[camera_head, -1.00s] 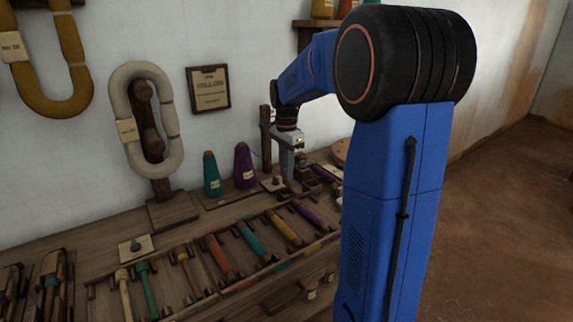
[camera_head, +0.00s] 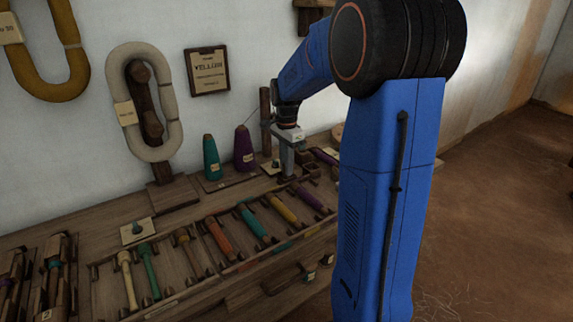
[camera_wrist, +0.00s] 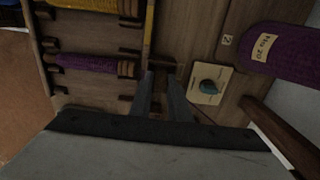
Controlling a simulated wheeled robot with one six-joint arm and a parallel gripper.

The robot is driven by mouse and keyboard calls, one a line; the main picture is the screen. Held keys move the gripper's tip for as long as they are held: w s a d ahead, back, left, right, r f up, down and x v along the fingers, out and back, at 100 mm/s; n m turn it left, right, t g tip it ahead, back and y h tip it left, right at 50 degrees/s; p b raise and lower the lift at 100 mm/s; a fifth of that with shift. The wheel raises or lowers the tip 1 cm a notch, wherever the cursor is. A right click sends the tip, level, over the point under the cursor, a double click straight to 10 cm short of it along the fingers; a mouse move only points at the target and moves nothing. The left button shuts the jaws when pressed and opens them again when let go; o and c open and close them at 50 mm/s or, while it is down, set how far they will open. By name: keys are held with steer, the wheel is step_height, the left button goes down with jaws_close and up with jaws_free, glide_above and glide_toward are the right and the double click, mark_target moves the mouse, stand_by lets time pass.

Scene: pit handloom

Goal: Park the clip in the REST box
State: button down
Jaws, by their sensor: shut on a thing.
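The knob plate (camera_wrist: 203,92) lies just right of the fingers. I cannot make out a REST label in either view. Small dark wooden parts lie beside the gripper in the head view, too small to tell apart.
A rack of coloured bobbins (camera_head: 253,222) runs along the bench front. A teal cone (camera_head: 211,160) and a purple cone (camera_head: 243,150) stand behind, near a dark wooden post (camera_head: 265,120). A second knob plate (camera_head: 137,231) lies left. The wall sign (camera_head: 207,72) reads YELLOW.

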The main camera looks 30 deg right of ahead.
steer(key=c, duration=1.3)
jaws_free()
steer(key=shift+o, duration=0.2)
steer(key=shift+r, duration=0.1)
steer(key=shift+r, duration=3.9)
